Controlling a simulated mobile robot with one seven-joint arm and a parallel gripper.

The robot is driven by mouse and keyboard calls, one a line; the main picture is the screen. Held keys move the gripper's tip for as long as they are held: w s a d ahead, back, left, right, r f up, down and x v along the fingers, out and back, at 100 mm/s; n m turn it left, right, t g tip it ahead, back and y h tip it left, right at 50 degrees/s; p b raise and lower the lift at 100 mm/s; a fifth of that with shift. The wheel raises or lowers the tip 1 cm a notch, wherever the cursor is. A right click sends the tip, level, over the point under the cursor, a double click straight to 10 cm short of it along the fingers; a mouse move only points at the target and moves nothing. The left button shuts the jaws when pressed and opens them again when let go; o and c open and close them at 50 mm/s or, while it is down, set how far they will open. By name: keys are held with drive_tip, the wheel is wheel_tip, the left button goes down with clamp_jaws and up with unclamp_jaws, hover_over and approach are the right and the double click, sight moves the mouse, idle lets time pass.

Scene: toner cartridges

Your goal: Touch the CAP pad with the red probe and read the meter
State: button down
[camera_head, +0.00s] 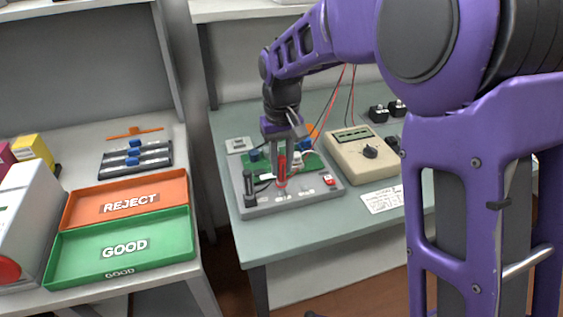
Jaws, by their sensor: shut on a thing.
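My gripper (284,143) points down over the grey test fixture (270,208) and is shut on the red probe (282,171). The probe stands about upright, with its lower end at or just above the front of the fixture; I cannot tell whether it touches. A green board (312,160) lies in the fixture, partly hidden by the gripper and probe. Small pale labels show along the fixture's front, too small to read, so I cannot pick out the CAP pad. The beige meter (378,172) with a dark dial stands right of the fixture. Its display is unreadable.
A black probe (249,190) stands at the fixture's left front. Red and black leads rise behind the gripper. A paper card (382,199) lies before the meter. On the left table are the REJECT tray (170,191) and GOOD tray (170,251).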

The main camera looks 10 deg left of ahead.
drive_tip(key=shift+f, duration=0.65)
idle(1.3)
drive_tip(key=shift+r+p, duration=2.8)
drive_tip(key=shift+r, duration=0.8)
drive_tip(key=shift+f, duration=0.1)
